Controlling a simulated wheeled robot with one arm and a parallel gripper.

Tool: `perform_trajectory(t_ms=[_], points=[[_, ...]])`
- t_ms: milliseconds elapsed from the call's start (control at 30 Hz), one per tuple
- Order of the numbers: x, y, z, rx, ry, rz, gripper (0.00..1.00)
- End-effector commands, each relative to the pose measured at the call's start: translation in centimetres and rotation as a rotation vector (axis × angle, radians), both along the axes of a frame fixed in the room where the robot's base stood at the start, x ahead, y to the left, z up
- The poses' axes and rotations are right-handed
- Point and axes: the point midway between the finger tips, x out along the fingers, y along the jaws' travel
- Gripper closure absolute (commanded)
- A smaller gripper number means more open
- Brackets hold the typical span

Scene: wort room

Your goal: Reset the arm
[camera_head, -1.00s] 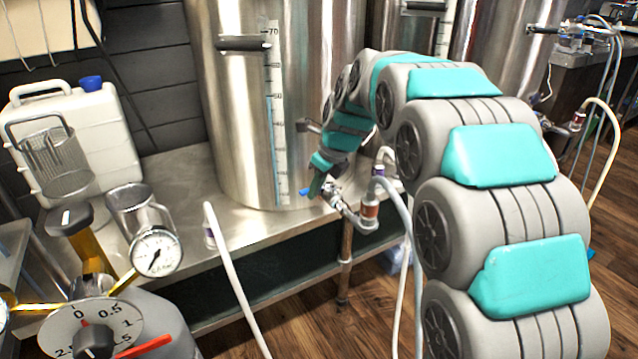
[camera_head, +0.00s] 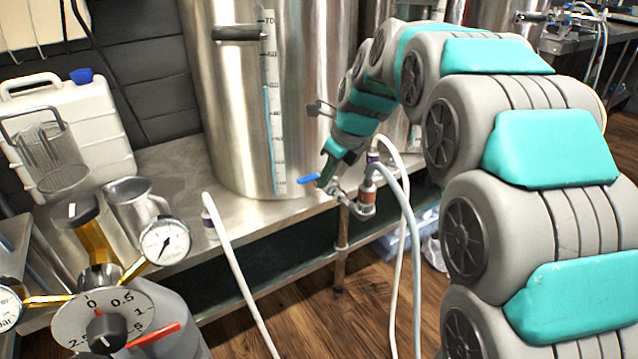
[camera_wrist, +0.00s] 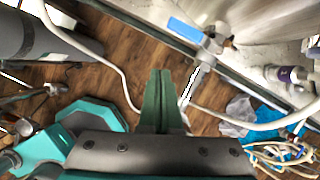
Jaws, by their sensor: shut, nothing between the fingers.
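My gripper (camera_head: 328,173) is at the end of my grey and teal arm, low in front of the steel kettle with the level scale. In the wrist view my gripper (camera_wrist: 160,75) shows as two dark green fingers pressed together with nothing between them. A valve with a blue lever (camera_head: 308,179) is on the kettle beside the fingertips. In the wrist view the blue lever (camera_wrist: 185,29) lies up and to the right of the fingertips, apart from them. In the head view the fingertips overlap the valve, so the gap is hard to judge there.
The steel kettle (camera_head: 235,110) stands on a steel bench (camera_head: 175,160). White hoses (camera_head: 402,190) hang close to the gripper, and another hose (camera_head: 235,265) is left of it. A pressure gauge (camera_head: 165,242) and a white jerrycan (camera_head: 85,120) are at left. The wooden floor (camera_head: 365,300) shows below.

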Motion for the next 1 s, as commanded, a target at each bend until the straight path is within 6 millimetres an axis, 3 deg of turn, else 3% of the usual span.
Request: perform_trajectory(t_ms=[300,567,767,1000], points=[[-1.5,-1.1,4.7,0.0,-0.002,-0.001,1.0],[-2.6,-1.7,6.0,-0.014,-0.007,0.031,1.0],[-6.8,-4.0,4.6,-0.104,-0.035,0.266,1.0],[-14.1,-7.3,1.9,-0.223,-0.064,0.684,1.0]])
